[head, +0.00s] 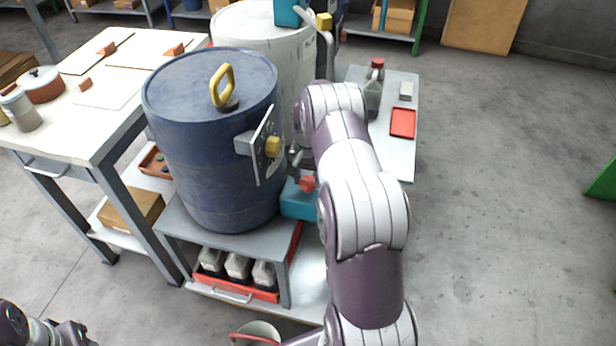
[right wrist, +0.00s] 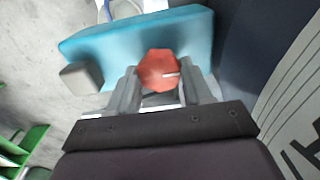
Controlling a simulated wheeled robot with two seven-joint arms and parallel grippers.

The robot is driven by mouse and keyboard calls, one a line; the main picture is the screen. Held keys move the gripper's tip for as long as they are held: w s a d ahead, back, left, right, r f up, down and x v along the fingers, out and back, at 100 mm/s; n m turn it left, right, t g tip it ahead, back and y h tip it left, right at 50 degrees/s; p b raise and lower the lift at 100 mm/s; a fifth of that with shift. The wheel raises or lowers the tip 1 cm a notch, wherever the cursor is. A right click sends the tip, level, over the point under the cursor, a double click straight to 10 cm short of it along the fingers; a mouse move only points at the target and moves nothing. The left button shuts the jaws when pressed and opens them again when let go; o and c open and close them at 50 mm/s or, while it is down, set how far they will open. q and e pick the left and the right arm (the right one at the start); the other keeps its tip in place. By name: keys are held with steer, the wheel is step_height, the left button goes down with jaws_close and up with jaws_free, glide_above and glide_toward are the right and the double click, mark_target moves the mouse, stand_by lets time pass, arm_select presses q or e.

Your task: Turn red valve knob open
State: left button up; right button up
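The red valve knob (head: 307,183) sits on a teal block-shaped body (head: 296,203) beside the blue barrel. In the right wrist view the knob (right wrist: 159,70) is faceted with a pale mark on its right side, and the teal body (right wrist: 110,45) lies behind it. My right gripper (right wrist: 160,88) has one finger on each side of the knob. The fingers stand apart, close to the knob's sides; firm contact is not clear. In the head view my right arm hides most of this gripper. My left gripper (head: 68,332) is at the bottom left corner, partly cut off, away from the knob.
The blue barrel (head: 212,140) with a yellow handle (head: 222,86) and a side plate (head: 266,146) stands just left of the knob. A worktable (head: 88,125) is further left. A red tray (head: 403,123) lies on the grey table at right. Floor at right is clear.

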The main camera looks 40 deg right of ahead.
steer(key=shift+r+n+p, duration=0.2)
steer(key=shift+n+p, duration=0.95)
steer(key=shift+n, duration=0.35)
steer(key=n+p, duration=0.2)
steer(key=n, duration=0.2)
steer(key=shift+f+n, duration=0.1)
steer(key=shift+n, duration=0.2)
steer(key=n+p, duration=0.1)
steer(key=n, duration=0.4)
steer(key=n+p, duration=0.1)
steer(key=n, duration=0.4)
steer(key=shift+w, duration=0.1)
steer(key=shift+n, duration=0.3)
steer(key=o, duration=1)
steer(key=shift+o, duration=0.2)
